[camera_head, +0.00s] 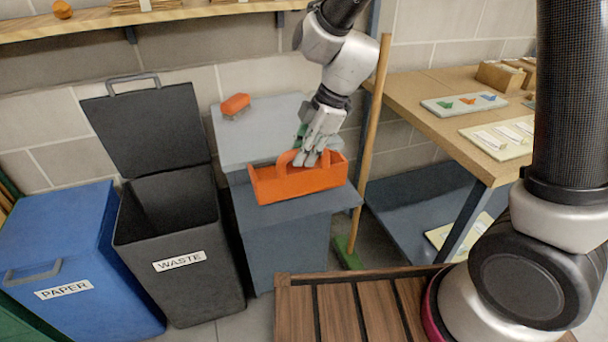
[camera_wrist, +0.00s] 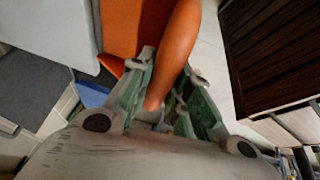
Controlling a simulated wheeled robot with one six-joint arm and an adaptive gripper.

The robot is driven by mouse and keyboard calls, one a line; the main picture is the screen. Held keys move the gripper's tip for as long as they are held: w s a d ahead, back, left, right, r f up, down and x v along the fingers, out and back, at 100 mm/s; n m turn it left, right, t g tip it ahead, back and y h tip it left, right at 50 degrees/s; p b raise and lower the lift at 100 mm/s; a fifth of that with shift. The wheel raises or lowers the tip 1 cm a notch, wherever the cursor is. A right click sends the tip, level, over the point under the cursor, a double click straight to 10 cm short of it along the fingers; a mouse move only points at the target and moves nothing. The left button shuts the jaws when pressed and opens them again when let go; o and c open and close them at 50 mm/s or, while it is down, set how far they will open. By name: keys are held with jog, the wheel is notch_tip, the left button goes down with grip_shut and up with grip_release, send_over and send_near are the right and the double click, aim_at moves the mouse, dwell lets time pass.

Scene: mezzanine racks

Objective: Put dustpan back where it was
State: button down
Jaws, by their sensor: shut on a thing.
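An orange open carrier (camera_head: 273,186) with a raised handle sits on or just above the lower grey top of a stepped cabinet; contact is unclear. My gripper (camera_head: 309,160) reaches down from above and is shut on the carrier's handle. In the wrist view the orange handle (camera_wrist: 179,50) runs between the green-padded fingers of my gripper (camera_wrist: 165,100). I see nothing that is clearly a dustpan. A small green patch beside my gripper in the head view is too small to name.
The waste bin (camera_head: 181,240), lid open, and blue paper bin (camera_head: 70,262) stand left of the grey cabinet (camera_head: 302,232). An orange brush-like item (camera_head: 235,104) lies on its upper step. A broom (camera_head: 371,140) leans at right, near a workbench (camera_head: 425,97).

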aim_at(306, 171)
notch_tip(306, 171, down, 7)
jog(key=shift+r, duration=0.2)
dwell(0.3)
jog(key=c, duration=1.3)
grip_release()
jog(key=shift+f, duration=0.1)
jog(key=v, duration=1.2)
jog(key=s+d+r+m+t+h, duration=0.1)
jog(key=s+d+r+m, duration=0.2)
jog(key=d+r+m, duration=0.35)
jog(key=s+d+r+m+t+h, duration=0.1)
jog(key=s+d+r+m, duration=0.25)
jog(key=d, duration=0.65)
jog(key=s+d+r+m, duration=0.1)
jog(key=s+d+m, duration=0.2)
jog(key=d, duration=0.1)
jog(key=s+d+r+m+t+h, duration=0.1)
jog(key=s+d+m, duration=0.2)
jog(key=d+m, duration=0.1)
jog(key=s+d+r+m+h, duration=0.1)
jog(key=s+d+m, duration=0.2)
jog(key=s+m, duration=0.1)
jog(key=shift+d+t, duration=0.4)
